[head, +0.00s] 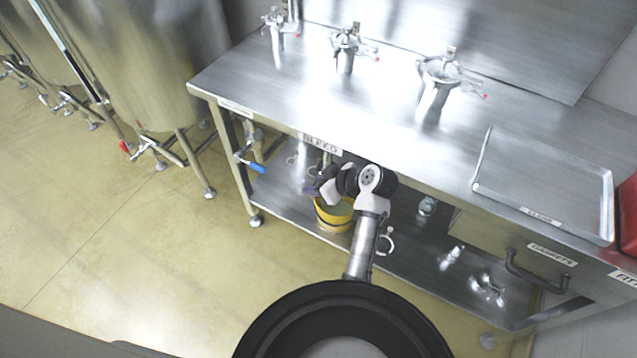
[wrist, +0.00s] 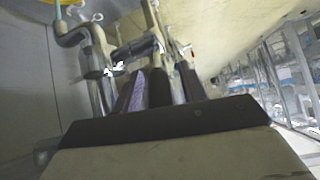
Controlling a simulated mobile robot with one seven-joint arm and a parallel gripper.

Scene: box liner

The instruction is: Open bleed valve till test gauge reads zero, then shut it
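A steel bench (head: 300,100) carries a label (head: 321,143) on its front edge that seems to read "BLEED". A valve with a blue lever (head: 257,168) hangs under the bench's left end. Metal pipework sits below the label, partly hidden by my arm; it also shows as pipes (wrist: 97,60) in the wrist view. My gripper (head: 314,189) is under the bench edge, right of the blue lever and apart from it. In the wrist view my gripper (wrist: 160,82) has dark fingers with a purple pad, close to the pipes; its opening is unclear. I cannot make out a test gauge.
A yellow bucket (head: 333,223) stands on the lower shelf (head: 290,205) just below my gripper. Several clamped fittings and a tray (head: 545,190) are on the bench top. Steel tanks (head: 150,60) stand at left. The floor (head: 110,230) in front is clear.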

